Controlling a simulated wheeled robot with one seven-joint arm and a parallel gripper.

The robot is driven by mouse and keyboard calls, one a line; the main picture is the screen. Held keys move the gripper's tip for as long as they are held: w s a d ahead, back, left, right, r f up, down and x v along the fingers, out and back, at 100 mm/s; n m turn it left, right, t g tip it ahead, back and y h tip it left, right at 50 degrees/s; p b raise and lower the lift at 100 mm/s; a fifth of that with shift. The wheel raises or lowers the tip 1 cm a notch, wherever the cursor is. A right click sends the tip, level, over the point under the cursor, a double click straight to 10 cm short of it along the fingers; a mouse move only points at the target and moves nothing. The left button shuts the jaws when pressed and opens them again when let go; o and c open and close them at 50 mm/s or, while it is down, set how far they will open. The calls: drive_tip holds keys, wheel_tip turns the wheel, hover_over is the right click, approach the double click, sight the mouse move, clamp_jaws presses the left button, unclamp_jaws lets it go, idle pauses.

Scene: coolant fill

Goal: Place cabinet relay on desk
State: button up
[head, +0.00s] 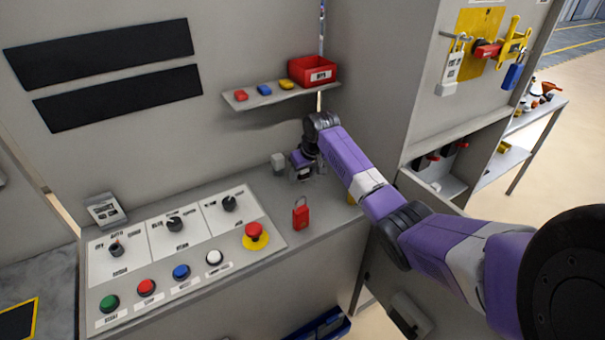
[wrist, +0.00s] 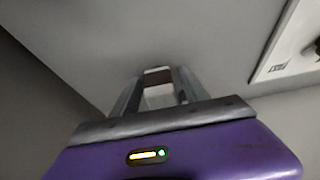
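My gripper (head: 300,175) is low over the back right of the desk, beside the cabinet wall. In the wrist view, a pale block with a brown face (wrist: 158,78) shows between the two fingers of my gripper (wrist: 160,90) and nearly fills the gap. Whether the fingers press on it cannot be made out. The hand hides part of the desk behind it.
A red padlock (head: 301,213) stands on the desk in front of my gripper. A control panel (head: 200,262) with buttons and knobs covers the left part. A shelf (head: 262,99) with a red bin (head: 312,72) is above. The cabinet wall (head: 365,80) bounds the right.

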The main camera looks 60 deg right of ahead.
drive_tip(key=b+v, duration=0.1)
drive_tip(key=v, duration=1.1)
drive_tip(key=shift+b, duration=0.4)
drive_tip(key=shift+a+r, duration=0.1)
drive_tip(key=shift+r, duration=0.05)
